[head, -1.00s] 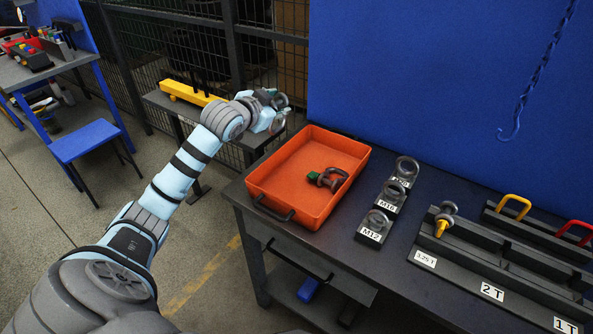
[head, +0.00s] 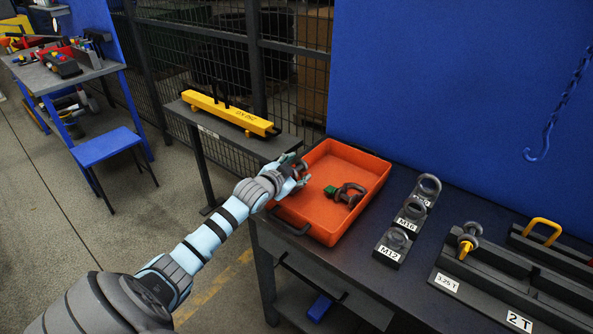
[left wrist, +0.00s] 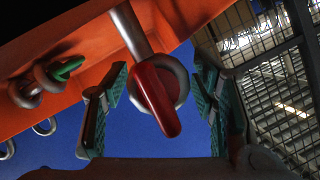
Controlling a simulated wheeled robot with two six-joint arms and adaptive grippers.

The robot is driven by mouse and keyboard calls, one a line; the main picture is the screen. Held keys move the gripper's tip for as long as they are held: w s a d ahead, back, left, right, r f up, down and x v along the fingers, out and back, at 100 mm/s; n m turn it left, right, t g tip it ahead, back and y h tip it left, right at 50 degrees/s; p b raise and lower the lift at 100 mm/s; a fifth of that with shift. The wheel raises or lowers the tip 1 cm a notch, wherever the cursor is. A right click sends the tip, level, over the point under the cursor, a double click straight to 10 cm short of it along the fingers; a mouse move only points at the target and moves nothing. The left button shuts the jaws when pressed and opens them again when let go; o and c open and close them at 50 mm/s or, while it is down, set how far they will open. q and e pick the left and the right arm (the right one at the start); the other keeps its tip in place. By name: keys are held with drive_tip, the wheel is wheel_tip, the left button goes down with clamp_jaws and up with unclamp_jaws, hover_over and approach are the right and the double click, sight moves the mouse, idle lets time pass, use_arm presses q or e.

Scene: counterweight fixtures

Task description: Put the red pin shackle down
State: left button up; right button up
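The red pin shackle (left wrist: 155,95), with a red pin and grey metal bow, sits between the fingers of my left gripper (left wrist: 160,98) in the left wrist view. The fingers stand apart with narrow gaps on both sides of the shackle, so the gripper looks open around it. In the head view my left gripper (head: 298,174) is at the left side of the orange tray (head: 318,222), and it mostly hides the shackle. I cannot tell whether the shackle rests on the tray. My right gripper is not in view.
A green-pin shackle (head: 347,194) lies in the tray. Labelled eye-bolt blocks (head: 393,246) stand to its right, then the shackle rack (head: 490,285). A yellow beam (head: 228,112) lies on a narrow stand behind. A hook chain (head: 548,135) hangs by the blue panel.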

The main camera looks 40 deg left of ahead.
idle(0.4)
use_arm(q)
drive_tip(key=p+v, duration=0.3)
drive_tip(key=v, duration=0.9)
drive_tip(key=shift+p, duration=0.35)
